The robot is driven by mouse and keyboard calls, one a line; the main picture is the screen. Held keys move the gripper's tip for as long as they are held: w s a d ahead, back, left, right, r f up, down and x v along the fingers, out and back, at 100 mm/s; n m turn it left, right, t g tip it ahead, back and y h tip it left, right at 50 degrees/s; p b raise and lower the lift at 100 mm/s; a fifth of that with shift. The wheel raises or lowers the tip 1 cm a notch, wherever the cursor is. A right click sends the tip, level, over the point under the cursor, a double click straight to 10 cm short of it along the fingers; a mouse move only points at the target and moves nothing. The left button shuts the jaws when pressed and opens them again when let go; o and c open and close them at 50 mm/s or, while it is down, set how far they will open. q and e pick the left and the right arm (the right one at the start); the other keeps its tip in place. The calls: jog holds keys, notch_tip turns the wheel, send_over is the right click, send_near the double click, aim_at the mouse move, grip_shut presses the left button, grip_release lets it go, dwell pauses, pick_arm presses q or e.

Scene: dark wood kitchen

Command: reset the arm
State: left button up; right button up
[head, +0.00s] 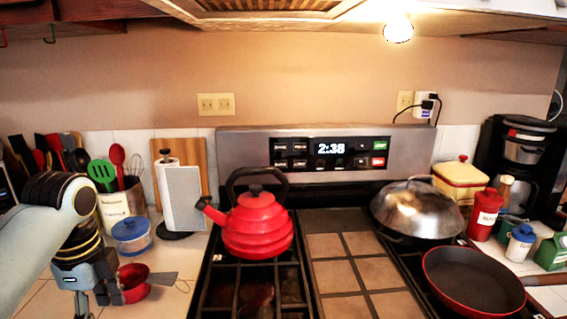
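My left arm comes in from the left edge and its gripper (95,301) points down over the tiled counter at the lower left. Its two fingers look apart, with nothing seen between them, though the tips are near the bottom edge of the view. A red cup-like vessel (134,278) with a flat grey handle is just right of the fingers; I cannot tell if they touch. My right gripper is not in view.
A red kettle (257,226) stands on the stove, with a domed steel lid (417,207) and a red pan (468,282) to the right. A blue-lidded container (131,236), utensil crock (122,204) and paper towel roll (183,197) stand behind the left gripper.

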pick_arm(q)
jog(key=s+d+r+n+t, duration=0.1)
jog(key=s+d+n+t, duration=0.1)
jog(key=s+n, duration=0.7)
jog(key=s+d+r+n+t, duration=0.1)
jog(key=s+d+n, duration=0.35)
jog(key=s, duration=0.75)
jog(key=s+a+f+n+b, duration=0.1)
jog(key=a+f+b, duration=0.15)
jog(key=f, duration=0.95)
jog(key=s+a+f+g+b, duration=0.1)
jog(key=f+b, duration=0.3)
jog(key=f, duration=0.9)
jog(key=s+a+f+n+b, duration=0.1)
jog(key=f+b, duration=0.3)
jog(key=f, duration=0.8)
jog(key=s+f+b, duration=0.3)
jog(key=s+f, duration=0.6)
jog(key=f, duration=0.2)
jog(key=s+a+f+g+b, duration=0.1)
jog(key=s+f+b, duration=0.3)
jog(key=s+f, duration=0.5)
notch_tip(320, 180, down, 3)
jog(key=shift+f, duration=0.15)
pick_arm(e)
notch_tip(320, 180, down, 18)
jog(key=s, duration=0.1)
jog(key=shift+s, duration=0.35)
